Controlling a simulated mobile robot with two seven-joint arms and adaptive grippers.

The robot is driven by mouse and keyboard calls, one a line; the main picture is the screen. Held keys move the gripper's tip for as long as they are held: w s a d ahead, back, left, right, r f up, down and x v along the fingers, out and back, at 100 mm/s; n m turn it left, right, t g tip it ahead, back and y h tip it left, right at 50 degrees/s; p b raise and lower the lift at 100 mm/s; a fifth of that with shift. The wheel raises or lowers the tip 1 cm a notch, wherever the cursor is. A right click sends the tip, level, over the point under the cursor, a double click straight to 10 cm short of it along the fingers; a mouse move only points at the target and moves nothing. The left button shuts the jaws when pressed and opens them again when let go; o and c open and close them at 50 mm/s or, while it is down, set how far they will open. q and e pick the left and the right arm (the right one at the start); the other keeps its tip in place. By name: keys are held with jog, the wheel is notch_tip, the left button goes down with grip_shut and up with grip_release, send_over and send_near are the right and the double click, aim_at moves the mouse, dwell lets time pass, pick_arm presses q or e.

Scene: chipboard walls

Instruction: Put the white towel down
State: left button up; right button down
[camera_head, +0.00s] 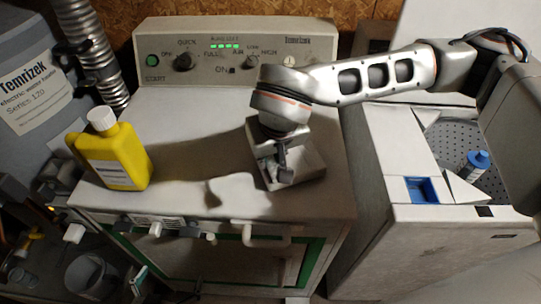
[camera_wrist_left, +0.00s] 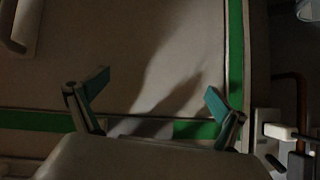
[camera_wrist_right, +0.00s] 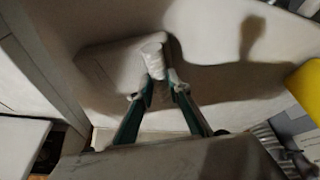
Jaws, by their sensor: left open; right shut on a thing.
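The white towel (camera_head: 309,152) is a folded, flat block on the white appliance top, under my right gripper (camera_head: 282,172). In the right wrist view, my right gripper (camera_wrist_right: 158,88) is shut on a pinched, raised part of the towel (camera_wrist_right: 112,66). The rest of the towel appears to lie on the top; exact contact is hard to tell.
A yellow bottle (camera_head: 116,158) with a white cap stands on the top, left of the towel. The control panel (camera_head: 235,52) is at the back. The top between bottle and towel is clear.

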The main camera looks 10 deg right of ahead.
jog(key=shift+f, duration=0.15)
jog(key=c, duration=1.9)
grip_release()
jog(key=b+v, duration=0.1)
jog(key=v, duration=1.1)
jog(key=shift+b, duration=0.3)
jog(key=shift+s, duration=0.1)
